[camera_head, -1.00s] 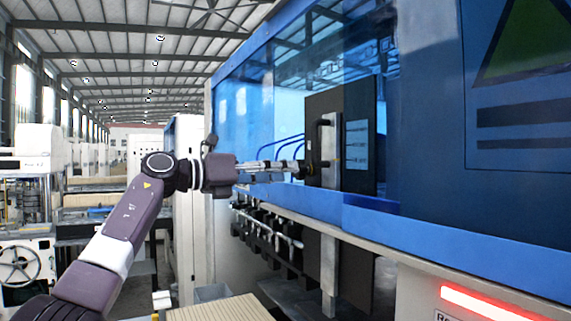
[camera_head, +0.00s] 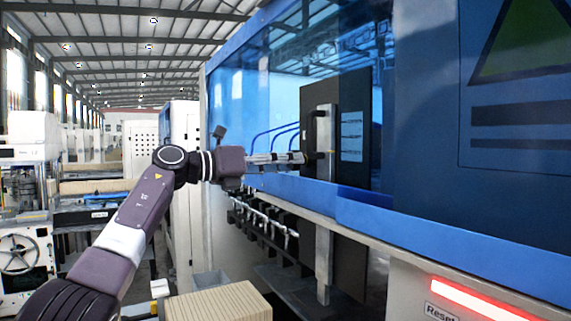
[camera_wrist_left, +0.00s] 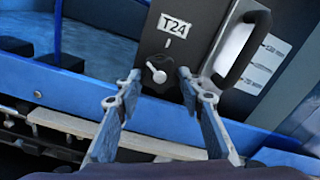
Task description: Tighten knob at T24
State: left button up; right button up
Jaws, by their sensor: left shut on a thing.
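In the head view my left gripper (camera_head: 303,158) reaches the dark panel (camera_head: 352,110) from the left, and the knob is hidden there. My right gripper is not in view.
A black handle (camera_wrist_left: 243,50) stands out right of the knob, close to the right finger. Blue machine framing (camera_head: 400,222) runs below the panel. A wooden-looking box (camera_head: 218,303) is low in front. A red light strip (camera_head: 485,300) glows at lower right.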

pick_arm(q)
jog(key=shift+w+m, duration=0.2)
jog(key=shift+m, duration=3.1)
jog(key=shift+f, duration=0.1)
jog(key=o, duration=0.9)
jog(key=shift+a, duration=0.1)
jog(key=shift+s+a, duration=0.1)
jog(key=shift+a, duration=0.05)
